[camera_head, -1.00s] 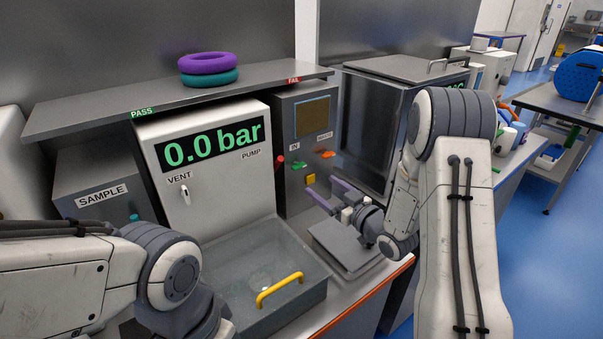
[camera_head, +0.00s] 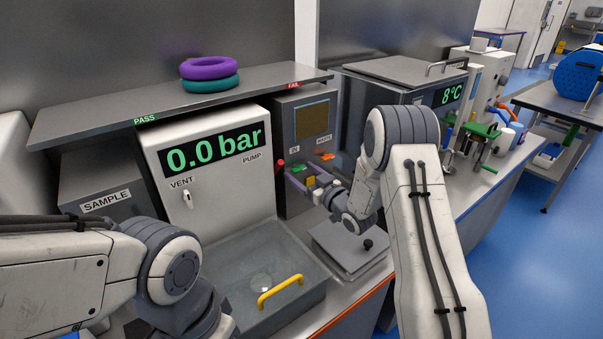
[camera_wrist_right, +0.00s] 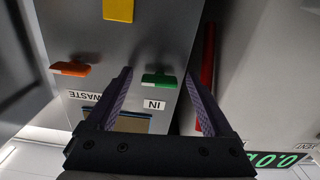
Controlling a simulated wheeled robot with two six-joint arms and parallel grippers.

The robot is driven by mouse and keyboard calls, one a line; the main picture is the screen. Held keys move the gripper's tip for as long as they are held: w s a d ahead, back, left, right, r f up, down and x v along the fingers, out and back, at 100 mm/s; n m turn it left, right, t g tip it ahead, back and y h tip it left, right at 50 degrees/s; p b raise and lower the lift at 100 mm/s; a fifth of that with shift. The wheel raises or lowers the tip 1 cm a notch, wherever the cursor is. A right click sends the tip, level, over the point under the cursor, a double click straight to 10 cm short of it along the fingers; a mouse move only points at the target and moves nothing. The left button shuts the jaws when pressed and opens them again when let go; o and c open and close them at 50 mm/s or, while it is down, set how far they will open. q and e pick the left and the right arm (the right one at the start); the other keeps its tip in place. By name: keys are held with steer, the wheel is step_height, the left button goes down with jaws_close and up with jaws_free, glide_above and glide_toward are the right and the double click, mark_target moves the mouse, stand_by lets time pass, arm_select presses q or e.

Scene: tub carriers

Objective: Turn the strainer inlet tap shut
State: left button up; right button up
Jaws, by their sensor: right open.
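The green inlet tap (camera_head: 299,169), below the IN label, is on the front of the grey cabinet (camera_head: 290,112). In the right wrist view the green handle (camera_wrist_right: 159,80) lies level across the picture, beside the upside-down IN label. My right gripper (camera_head: 301,178) is open in front of the cabinet. In the wrist view its purple fingers (camera_wrist_right: 158,84) stand either side of the green handle, with nothing held. I cannot tell whether the fingers touch the handle. My left arm shows at lower left, but its gripper is out of sight.
The orange WASTE tap (camera_wrist_right: 70,68) is close beside the green one. A yellow block (camera_wrist_right: 118,10) and a red handle (camera_wrist_right: 207,65) are also near the fingers. A lidded steel tray (camera_head: 345,262) lies below my right wrist.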

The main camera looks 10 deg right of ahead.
jaws_close()
steer(key=shift+m+b, duration=0.3)
steer(key=shift+m, duration=0.2)
jaws_free()
steer(key=b+v, duration=0.2)
steer(key=v, duration=0.8)
steer(key=shift+s, duration=0.25)
